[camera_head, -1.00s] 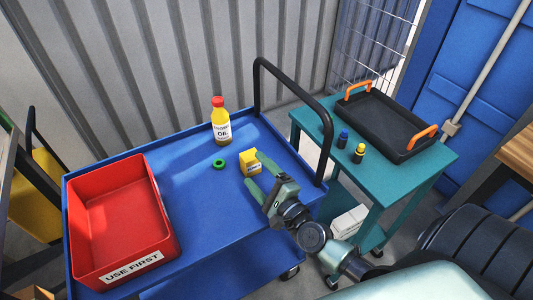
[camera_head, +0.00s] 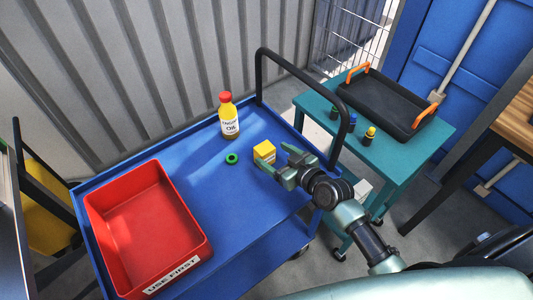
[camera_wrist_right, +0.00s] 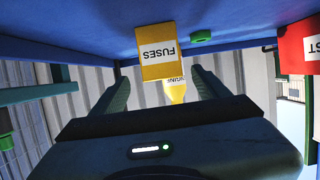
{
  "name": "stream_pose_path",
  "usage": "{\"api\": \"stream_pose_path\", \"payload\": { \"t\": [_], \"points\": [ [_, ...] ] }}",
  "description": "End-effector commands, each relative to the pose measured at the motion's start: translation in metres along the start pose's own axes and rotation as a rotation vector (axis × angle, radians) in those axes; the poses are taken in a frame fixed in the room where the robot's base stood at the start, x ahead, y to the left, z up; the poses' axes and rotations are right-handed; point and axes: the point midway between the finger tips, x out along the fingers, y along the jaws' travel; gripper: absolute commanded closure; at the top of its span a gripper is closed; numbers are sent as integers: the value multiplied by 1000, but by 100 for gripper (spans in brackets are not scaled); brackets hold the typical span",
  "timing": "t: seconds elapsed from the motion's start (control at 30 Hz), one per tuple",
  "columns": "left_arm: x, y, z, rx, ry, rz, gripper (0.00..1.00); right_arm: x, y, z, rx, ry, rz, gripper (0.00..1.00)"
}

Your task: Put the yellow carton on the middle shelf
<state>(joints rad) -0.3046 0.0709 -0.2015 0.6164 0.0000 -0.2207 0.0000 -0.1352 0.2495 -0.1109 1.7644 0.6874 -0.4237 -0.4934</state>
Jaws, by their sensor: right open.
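The yellow carton (camera_head: 264,152) stands on the blue cart's top, near its right side. In the right wrist view the carton (camera_wrist_right: 158,50), labelled FUSES, appears upside down, ahead of the fingers and roughly between their lines. My right gripper (camera_head: 276,161) is open and empty, close to the carton on its near right side. Whether a finger touches the carton I cannot tell. My left gripper is not in view. I cannot make out a middle shelf in these views.
The blue cart (camera_head: 205,190) also holds a red USE FIRST bin (camera_head: 150,220), an oil bottle (camera_head: 229,118) and a green ring (camera_head: 232,158). Its black handle (camera_head: 300,72) rises behind the gripper. A teal cart (camera_head: 400,158) carries a black tray (camera_head: 388,103) and small bottles.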

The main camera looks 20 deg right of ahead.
Motion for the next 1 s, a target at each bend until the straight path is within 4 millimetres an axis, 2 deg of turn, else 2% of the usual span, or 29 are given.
{"api": "stream_pose_path", "payload": {
  "t": [0.17,0.3,0.6,0.67,0.87,0.9,1.0],
  "points": [
    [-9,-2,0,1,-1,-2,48,26,-3,-11,6,3,-1,25],
    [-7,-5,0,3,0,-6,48,43,-2,-8,4,1,-1,25],
    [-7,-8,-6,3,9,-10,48,48,-2,-8,3,1,0,25],
    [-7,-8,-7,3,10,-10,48,48,-2,-8,4,1,0,38],
    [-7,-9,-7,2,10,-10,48,48,-2,-8,4,1,0,94],
    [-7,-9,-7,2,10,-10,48,48,-2,-9,4,2,0,100],
    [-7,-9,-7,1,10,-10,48,48,-2,-8,4,2,0,100]
  ]
}}
